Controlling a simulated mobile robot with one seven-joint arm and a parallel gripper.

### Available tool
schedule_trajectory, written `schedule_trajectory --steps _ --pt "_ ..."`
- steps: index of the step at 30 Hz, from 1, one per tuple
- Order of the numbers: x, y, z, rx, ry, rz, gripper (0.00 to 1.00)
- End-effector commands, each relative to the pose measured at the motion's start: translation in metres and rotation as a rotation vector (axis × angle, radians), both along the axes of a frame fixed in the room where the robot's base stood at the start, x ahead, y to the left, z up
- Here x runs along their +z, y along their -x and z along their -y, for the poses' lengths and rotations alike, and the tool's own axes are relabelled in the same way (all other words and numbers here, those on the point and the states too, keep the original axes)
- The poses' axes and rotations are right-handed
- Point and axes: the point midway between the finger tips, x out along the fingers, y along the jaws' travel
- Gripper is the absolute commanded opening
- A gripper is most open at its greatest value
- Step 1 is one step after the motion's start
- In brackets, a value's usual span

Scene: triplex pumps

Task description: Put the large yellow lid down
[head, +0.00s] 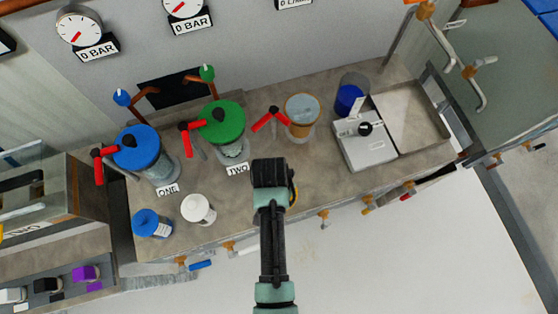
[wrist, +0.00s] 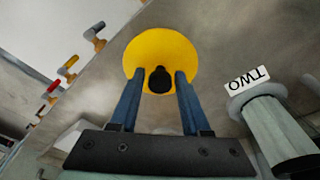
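The large yellow lid (wrist: 160,48) is a round disc with a black knob (wrist: 160,80). In the wrist view it lies straight ahead of my gripper (wrist: 160,76), with one finger on each side of the knob. A thin strip of yellow seems to show beside the knob, so I cannot tell whether the fingers touch it. In the head view my gripper (head: 272,172) is over the front part of the counter. Only a sliver of the yellow lid (head: 294,192) shows at its right. Whether the lid rests on the counter is hidden.
The counter (head: 225,205) holds a blue-lidded pump (head: 136,147) and a green-lidded pump (head: 222,124), labelled ONE and TWO. An open orange-rimmed vessel (head: 302,108), a white device (head: 366,146), a white jar (head: 198,208) and a blue-capped jar (head: 148,223) stand there too. Valves line the front edge.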

Motion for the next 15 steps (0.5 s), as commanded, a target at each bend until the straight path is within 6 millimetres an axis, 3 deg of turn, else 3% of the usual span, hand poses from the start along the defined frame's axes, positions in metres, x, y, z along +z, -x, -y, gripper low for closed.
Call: schedule_trajectory --steps 2,11,15 --pt "0.0 0.0 0.0 0.0 0.0 0.0 0.63" --pt "0.002 0.0 0.0 0.0 0.0 0.0 0.63" --pt "0.012 0.001 -0.001 0.0 0.0 0.002 0.63"
